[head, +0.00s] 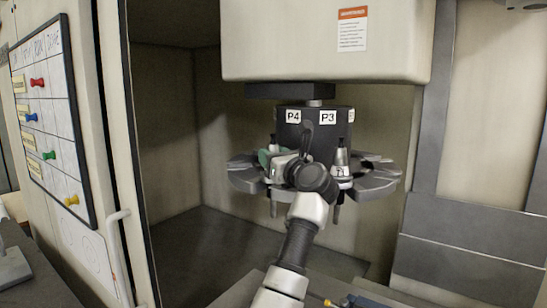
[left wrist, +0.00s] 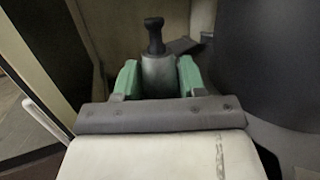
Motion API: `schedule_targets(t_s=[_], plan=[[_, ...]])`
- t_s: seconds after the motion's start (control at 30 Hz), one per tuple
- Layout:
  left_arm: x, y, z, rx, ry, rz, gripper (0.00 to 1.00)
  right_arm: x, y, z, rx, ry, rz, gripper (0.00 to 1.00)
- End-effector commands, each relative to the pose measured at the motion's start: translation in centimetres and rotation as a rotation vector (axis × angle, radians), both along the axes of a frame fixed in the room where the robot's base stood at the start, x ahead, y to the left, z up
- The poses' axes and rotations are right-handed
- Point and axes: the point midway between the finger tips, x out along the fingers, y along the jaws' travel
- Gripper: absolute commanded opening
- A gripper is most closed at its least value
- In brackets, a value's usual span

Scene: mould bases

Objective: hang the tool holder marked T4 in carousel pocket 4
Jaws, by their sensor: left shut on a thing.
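My left gripper (head: 270,158) reaches up to the carousel (head: 372,184) at its P4 side. Its green fingers are shut on a grey tool holder with a dark knob on top; the holder (left wrist: 157,72) stands upright between them in the left wrist view. In the head view its top (head: 274,141) shows beside the gripper, below the P4 label (head: 293,117), and my wrist hides most of its body. No marking on it can be read. I cannot tell whether it sits in the pocket. My right gripper is not in view.
Another tool holder (head: 342,157) hangs under the P3 label (head: 327,117). The machine housing (head: 300,40) is close above the carousel. A cabinet wall with a pinned board (head: 50,110) stands at the left. The enclosure floor (head: 215,245) below is clear.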

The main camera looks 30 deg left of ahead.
Motion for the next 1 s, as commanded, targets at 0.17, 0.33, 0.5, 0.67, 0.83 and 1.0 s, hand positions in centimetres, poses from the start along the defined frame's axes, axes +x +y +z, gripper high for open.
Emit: schedule_targets(t_s=[0.17, 0.33, 0.5, 0.67, 0.83, 1.0], plan=[[-0.1, 0.0, 0.2, 0.004, -0.007, -0.001, 0.0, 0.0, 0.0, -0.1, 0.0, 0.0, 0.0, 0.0], [-0.1, 0.0, 0.0, 0.004, -0.007, -0.001, 0.0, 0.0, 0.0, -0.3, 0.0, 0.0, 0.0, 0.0], [-0.1, 0.0, 0.0, 0.003, -0.005, 0.0, 0.56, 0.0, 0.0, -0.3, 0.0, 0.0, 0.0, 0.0], [0.0, 0.0, -0.2, 0.002, -0.002, 0.0, 0.7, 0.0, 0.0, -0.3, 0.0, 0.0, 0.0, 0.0], [0.1, 0.0, -0.7, -0.004, 0.006, 0.001, 0.7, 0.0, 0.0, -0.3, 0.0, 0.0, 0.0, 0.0], [0.1, 0.0, 0.2, -0.002, 0.0, 0.0, 0.7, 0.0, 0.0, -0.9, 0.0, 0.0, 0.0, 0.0]])
